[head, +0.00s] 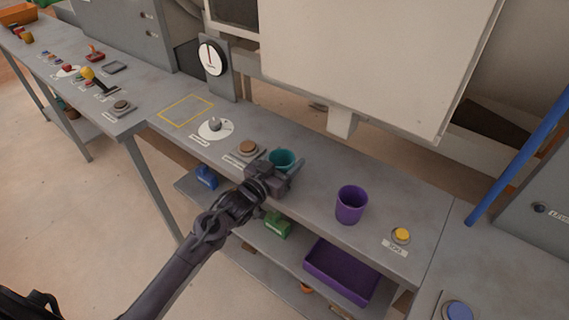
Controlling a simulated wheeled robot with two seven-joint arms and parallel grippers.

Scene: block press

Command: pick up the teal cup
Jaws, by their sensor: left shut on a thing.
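My left gripper (279,170) reaches in from the lower left and is shut on the teal cup. The gripper hides the cup's lower part, so I cannot tell whether its base touches the bench. The cup looks upright, with its open rim showing. My right gripper is not in view.
A purple cup (351,204) stands right of my gripper, and a yellow button (401,235) is beyond it. A brown button (247,147) and a dial (215,127) are to the left. A purple bin (341,272) sits on the lower shelf.

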